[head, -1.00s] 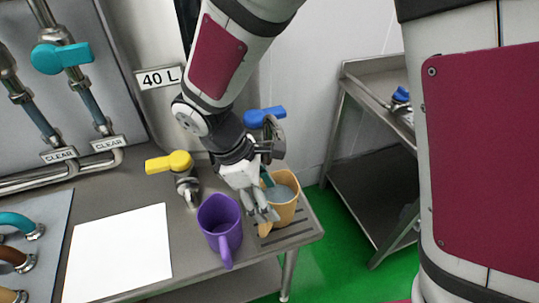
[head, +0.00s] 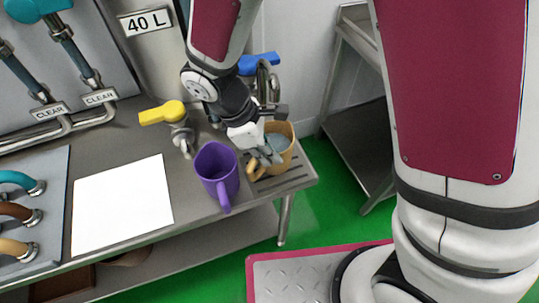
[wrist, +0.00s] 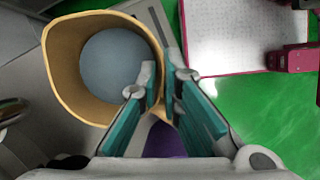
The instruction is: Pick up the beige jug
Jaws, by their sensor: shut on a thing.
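The beige jug (head: 285,158) stands upright at the right end of the metal counter, on the slotted drain area, with grey-blue contents inside. In the wrist view the jug (wrist: 62,75) shows from above, its round opening facing the camera. My gripper (head: 262,158) is at the jug's near side by its handle. In the wrist view the two teal-padded fingers (wrist: 163,103) are close around the jug's side where the handle sits; the handle itself is mostly hidden between them. I cannot tell whether the jug touches the counter.
A purple jug (head: 217,172) stands just left of the beige one. A yellow-handled tap (head: 165,113) and a blue-handled tap (head: 259,63) are behind. A white sheet (head: 122,205) lies to the left. A metal shelf unit (head: 355,130) stands at the right over green floor.

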